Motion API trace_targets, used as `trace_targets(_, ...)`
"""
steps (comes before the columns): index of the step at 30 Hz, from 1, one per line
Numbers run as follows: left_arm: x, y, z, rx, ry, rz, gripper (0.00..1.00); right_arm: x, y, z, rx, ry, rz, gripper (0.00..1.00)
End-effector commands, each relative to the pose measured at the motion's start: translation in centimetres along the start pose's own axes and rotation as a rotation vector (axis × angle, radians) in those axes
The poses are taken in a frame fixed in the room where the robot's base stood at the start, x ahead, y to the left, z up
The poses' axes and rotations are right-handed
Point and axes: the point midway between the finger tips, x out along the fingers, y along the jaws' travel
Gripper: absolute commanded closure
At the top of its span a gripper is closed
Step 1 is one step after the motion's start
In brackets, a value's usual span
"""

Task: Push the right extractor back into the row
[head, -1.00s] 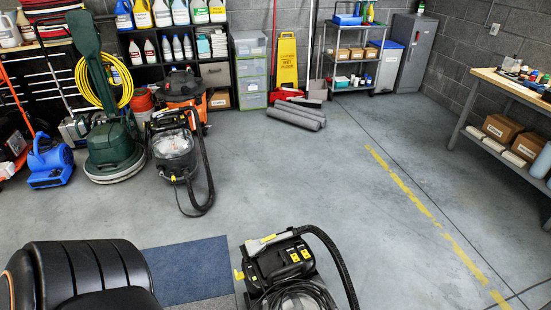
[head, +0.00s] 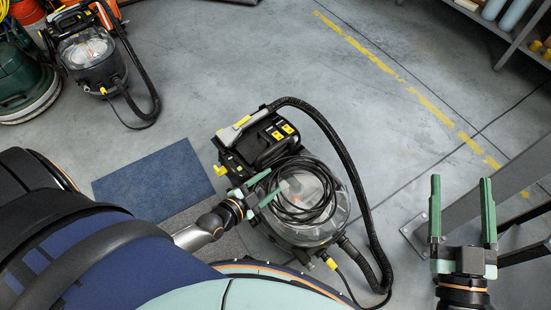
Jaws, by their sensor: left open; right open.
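The right extractor (head: 308,226) is black with yellow buttons, a clear round tank, a coiled black cord and a ribbed hose on its right side. It stands upright on the floor in the middle of the head view. My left gripper (head: 268,187) is open, with its green fingers at the extractor's left side by the tank. I cannot tell whether they touch it. My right gripper (head: 462,205) is open and empty to the right of the extractor, clear of it. A similar extractor (head: 84,52) stands at the upper left, beside a green floor machine (head: 22,80).
A blue mat (head: 150,182) lies on the floor left of the right extractor. A grey table leg (head: 490,192) stands behind my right gripper. The floor beyond the extractor, along the yellow dashed line (head: 385,68), is clear.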

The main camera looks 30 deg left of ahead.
Motion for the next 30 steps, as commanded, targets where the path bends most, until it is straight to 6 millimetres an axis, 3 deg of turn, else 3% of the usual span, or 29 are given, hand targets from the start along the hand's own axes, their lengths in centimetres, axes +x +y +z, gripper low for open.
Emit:
trace_targets(1,1.6,0.4,2.8,0.059,0.006,-0.035,0.38,-0.4,-0.5,0.1,-0.024,0.083,-0.004,0.21)
trace_targets(3,2.7,-0.3,4.7,0.137,0.007,-0.083,0.38,-0.7,-0.7,-1.5,-0.05,0.181,-0.008,0.21)
trace_targets(9,4.4,-2.3,8.3,0.291,-0.013,-0.184,0.38,-2.0,-1.2,-5.0,-0.102,0.373,-0.018,0.21)
trace_targets(17,5.4,-3.4,9.2,0.343,-0.025,-0.22,0.38,-2.9,-1.5,-7.2,-0.129,0.476,-0.024,0.21)
trace_targets(22,7.3,-3.7,9.1,0.343,-0.024,-0.22,0.38,-4.2,-2.0,-9.7,-0.163,0.6,-0.036,0.21)
trace_targets(30,13.1,-4.8,9.2,0.341,-0.023,-0.22,0.38,-4.8,-2.8,-6.7,-0.122,0.59,-0.05,0.21)
